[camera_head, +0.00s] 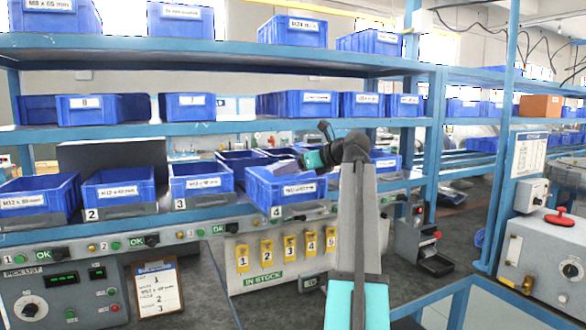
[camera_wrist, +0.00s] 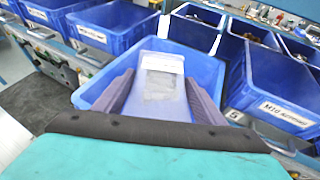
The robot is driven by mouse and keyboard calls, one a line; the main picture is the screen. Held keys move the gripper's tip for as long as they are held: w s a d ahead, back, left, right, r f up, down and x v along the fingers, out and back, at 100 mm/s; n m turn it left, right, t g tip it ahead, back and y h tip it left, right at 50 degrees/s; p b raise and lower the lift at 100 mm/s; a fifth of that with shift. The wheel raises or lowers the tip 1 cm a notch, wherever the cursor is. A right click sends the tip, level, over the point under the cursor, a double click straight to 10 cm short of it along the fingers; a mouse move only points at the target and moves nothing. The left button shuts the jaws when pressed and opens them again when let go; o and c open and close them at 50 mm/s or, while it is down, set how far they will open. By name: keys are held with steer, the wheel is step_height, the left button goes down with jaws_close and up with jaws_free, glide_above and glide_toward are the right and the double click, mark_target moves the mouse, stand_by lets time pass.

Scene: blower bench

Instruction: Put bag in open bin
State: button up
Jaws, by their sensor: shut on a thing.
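A clear plastic bag (camera_wrist: 165,108) with a white label at its far end is between the two dark purple-grey fingers of my gripper (camera_wrist: 158,80). The gripper is shut on it. Behind and below the bag in the wrist view is an open blue bin (camera_wrist: 92,92). In the head view my gripper (camera_head: 302,160) is over the blue bin above number 4 (camera_head: 290,190), which juts out from the shelf. The bag is hard to make out there. The bag appears above the bin; I cannot tell how far its end reaches inside.
Other open blue bins stand close by: bin 3 (camera_head: 202,184), bin 2 (camera_head: 119,190) and one labelled M10 screws (camera_wrist: 285,90). A shelf with more bins (camera_head: 210,131) runs above. A grey box with a red knob (camera_head: 545,250) stands at right.

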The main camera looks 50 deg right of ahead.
steer(key=shift+f, duration=0.2)
steer(key=o, duration=1.4)
steer(key=shift+r, duration=0.1)
steer(key=shift+r, duration=0.4)
steer(key=v, duration=1.2)
steer(key=shift+b, duration=0.3)
steer(key=shift+r, duration=0.15)
